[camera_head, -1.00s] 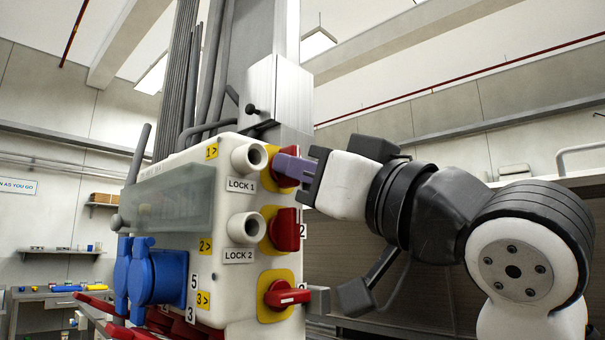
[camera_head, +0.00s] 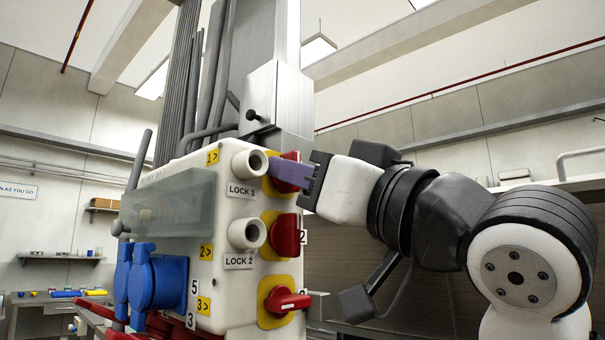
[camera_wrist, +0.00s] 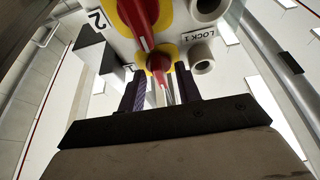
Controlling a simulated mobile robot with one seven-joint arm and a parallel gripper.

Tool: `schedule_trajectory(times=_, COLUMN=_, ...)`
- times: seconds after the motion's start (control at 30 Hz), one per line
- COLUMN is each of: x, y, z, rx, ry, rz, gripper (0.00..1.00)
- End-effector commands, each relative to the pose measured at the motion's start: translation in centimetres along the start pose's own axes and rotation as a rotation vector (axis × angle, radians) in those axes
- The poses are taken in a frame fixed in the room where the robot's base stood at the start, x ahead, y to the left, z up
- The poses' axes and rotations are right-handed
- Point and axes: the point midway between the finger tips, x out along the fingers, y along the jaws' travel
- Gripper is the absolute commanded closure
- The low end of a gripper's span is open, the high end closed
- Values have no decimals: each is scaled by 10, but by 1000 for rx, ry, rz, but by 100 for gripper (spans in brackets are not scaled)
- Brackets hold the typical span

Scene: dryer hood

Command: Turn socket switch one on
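Socket switch one is a red rotary knob (camera_head: 290,157) on a yellow plate, at the top of the beige box's right face beside LOCK 1. My gripper (camera_head: 290,172) is at this knob, and its purple fingers partly hide it in the head view. In the wrist view the knob (camera_wrist: 160,64) lies between the two fingertips (camera_wrist: 160,88), one on each side. Gaps seem to show between the fingers and the handle, so the gripper looks open around it. Whether a finger touches the handle is unclear.
Red switch two (camera_head: 286,236) and red switch three (camera_head: 286,300) sit below on the same face. Grey lock tubes (camera_head: 247,232) stick out beside the upper switches. Blue sockets (camera_head: 155,278) are on the front. A grey post and conduits (camera_head: 222,75) rise behind the box.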

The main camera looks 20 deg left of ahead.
Motion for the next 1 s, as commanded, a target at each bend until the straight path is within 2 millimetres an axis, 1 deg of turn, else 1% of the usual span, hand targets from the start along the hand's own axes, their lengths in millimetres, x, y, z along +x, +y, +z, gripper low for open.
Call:
schedule_trajectory(times=0.07, x=-7, y=0, z=1, rx=-1, ry=1, rz=1, gripper=66)
schedule_trajectory(times=0.17, x=-22, y=0, z=2, rx=-2, ry=2, rz=3, gripper=66)
schedule_trajectory(times=0.4, x=-78, y=1, z=3, rx=-2, ry=3, rz=4, gripper=66)
schedule_trajectory(times=0.5, x=-99, y=0, z=3, rx=-1, ry=2, rz=4, gripper=66)
schedule_trajectory(times=0.6, x=-116, y=0, z=2, rx=-1, ry=2, rz=2, gripper=66)
schedule_trajectory(times=0.7, x=-128, y=0, z=1, rx=-1, ry=1, rz=2, gripper=66)
schedule_trajectory(times=0.8, x=-134, y=0, z=1, rx=0, ry=0, rz=0, gripper=66)
schedule_trajectory(times=1.0, x=-137, y=0, z=0, rx=0, ry=0, rz=0, gripper=66)
